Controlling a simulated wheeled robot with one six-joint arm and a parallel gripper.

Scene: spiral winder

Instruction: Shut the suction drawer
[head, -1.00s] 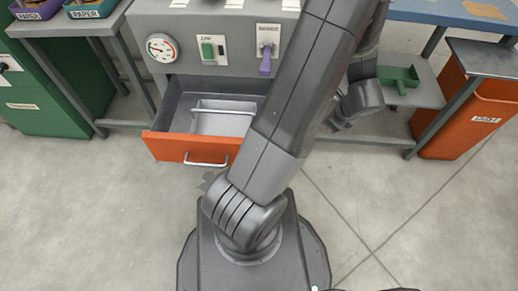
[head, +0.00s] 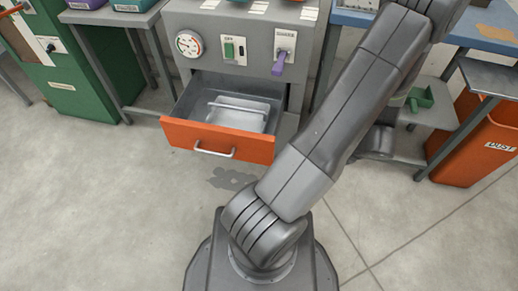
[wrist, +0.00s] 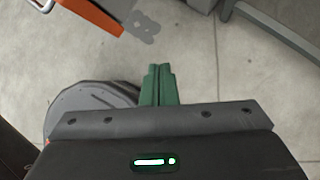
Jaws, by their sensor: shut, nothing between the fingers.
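The suction drawer (head: 218,138) has an orange front with a pale bar handle (head: 214,150). In the head view it is pulled out of the grey machine (head: 240,62), and a pale tray (head: 238,112) with a bar across it lies inside. In the wrist view part of the orange drawer front (wrist: 92,14) and its handle (wrist: 42,4) show at the top left. My gripper (wrist: 159,70) has green fingers, shut and empty, above the bare floor and apart from the drawer.
The machine's front carries a gauge (head: 188,43), a green switch (head: 229,50) and a purple lever (head: 281,60). An orange dust bin (head: 470,145) stands at the right, and a green cabinet (head: 90,80) at the left. The floor (head: 110,190) before the drawer is clear apart from a dark stain (head: 232,178).

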